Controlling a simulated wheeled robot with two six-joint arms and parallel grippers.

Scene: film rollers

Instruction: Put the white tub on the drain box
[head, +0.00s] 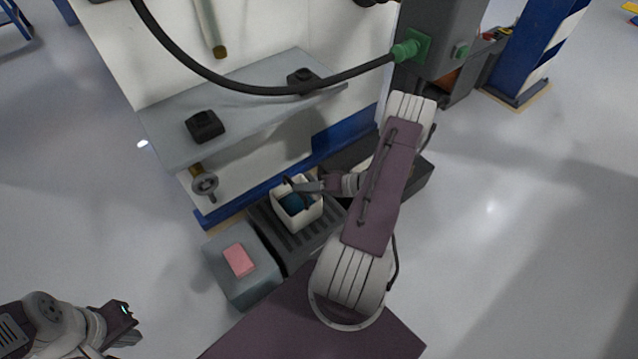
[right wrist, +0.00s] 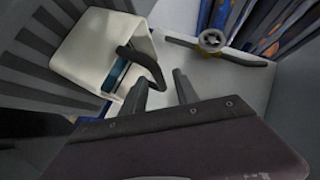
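The white tub (head: 312,217) stands on the slatted dark drain box (head: 318,236), towards its back edge, with something blue inside. In the right wrist view the tub (right wrist: 83,47) shows its open mouth and a dark curved handle (right wrist: 149,64), with grey slats beside it. My right gripper (head: 304,187) is at the tub's rim. In the right wrist view its two fingers (right wrist: 164,92) are apart with nothing between them, the left one close to the handle's end. My left gripper (head: 127,325) is far off at the lower left, empty; its finger gap is unclear.
A grey block (head: 236,284) with a pink piece (head: 239,260) stands left of the drain box. A grey shelf (head: 245,105) with two black clamps overhangs behind. A dark bin (head: 418,184) is at the right. A black hose (head: 235,87) crosses above.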

